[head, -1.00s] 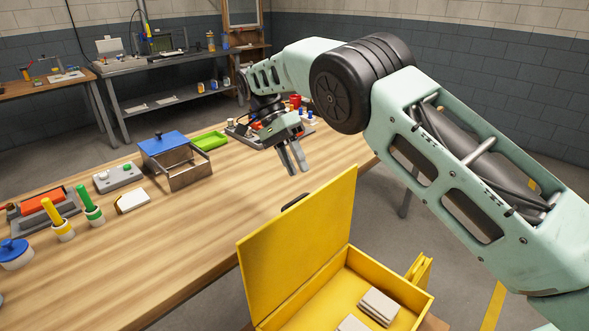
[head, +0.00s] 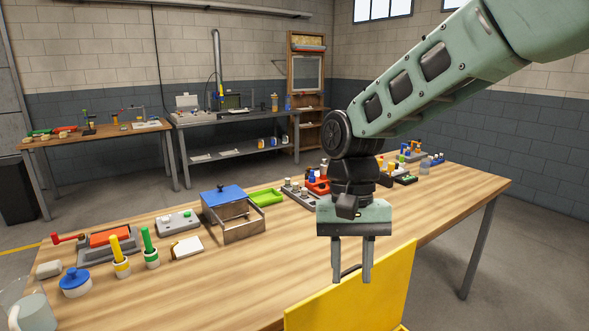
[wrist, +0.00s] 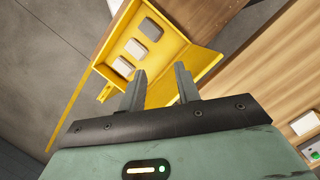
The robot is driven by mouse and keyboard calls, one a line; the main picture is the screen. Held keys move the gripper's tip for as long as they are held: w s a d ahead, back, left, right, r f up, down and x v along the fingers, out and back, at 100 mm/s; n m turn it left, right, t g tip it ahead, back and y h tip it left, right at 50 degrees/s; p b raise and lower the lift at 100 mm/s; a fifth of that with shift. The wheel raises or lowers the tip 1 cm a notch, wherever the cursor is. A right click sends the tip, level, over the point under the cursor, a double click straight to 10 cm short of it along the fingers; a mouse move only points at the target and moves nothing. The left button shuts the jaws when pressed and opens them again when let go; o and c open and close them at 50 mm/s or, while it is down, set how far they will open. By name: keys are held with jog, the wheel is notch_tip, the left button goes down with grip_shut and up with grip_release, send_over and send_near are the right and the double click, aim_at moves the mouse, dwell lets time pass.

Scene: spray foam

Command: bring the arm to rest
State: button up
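My gripper (head: 351,276) points down above the wooden table, behind the raised yellow lid (head: 362,290) in the head view. Its two fingers are apart with nothing between them. In the wrist view my gripper (wrist: 160,88) also shows open and empty, with the yellow box (wrist: 165,28) beyond the fingertips. Several pale and grey blocks lie in that box, such as a grey block (wrist: 150,29). My arm reaches in from the upper right of the head view.
The wooden table (head: 215,285) holds a blue-topped metal holder (head: 222,194), a green tray (head: 266,197), yellow (head: 118,256) and green (head: 149,247) handled tools, a blue-lidded jar (head: 76,283) and a mug (head: 32,313). The front middle of the tabletop is clear.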

jog(key=s+d+f+n+t, duration=0.1)
jog(key=s+n, duration=0.3)
jog(key=s, duration=0.5)
jog(key=s+d+f+n+t, duration=0.2)
jog(key=s+d+n, duration=0.2)
jog(key=s, duration=0.5)
jog(key=shift+s+y, duration=0.3)
jog(key=shift+y, duration=0.1)
jog(key=shift+d, duration=0.1)
